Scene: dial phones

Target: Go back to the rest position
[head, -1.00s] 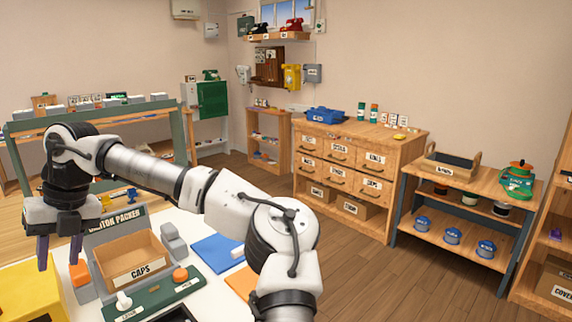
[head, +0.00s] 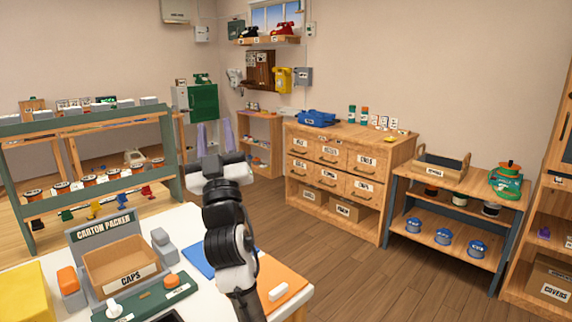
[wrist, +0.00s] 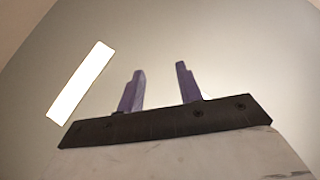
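My gripper (head: 214,128) is raised above the work table's right part in the head view, pointing up. Its two purple fingers stand apart with nothing between them. The wrist view also shows my gripper (wrist: 160,70) open and empty against the bare ceiling, with a bright light panel (wrist: 82,82) to its left. My arm is folded up, upright near the middle of the head view. It hides part of the table and of the blue mat.
On the white table (head: 190,228) stand the carton packer (head: 103,228) with its caps box (head: 122,262), a blue mat (head: 200,258) and an orange mat (head: 285,283). A green rack (head: 172,150) stands at left, a drawer cabinet (head: 345,140) behind. The wooden floor (head: 350,270) at right is clear.

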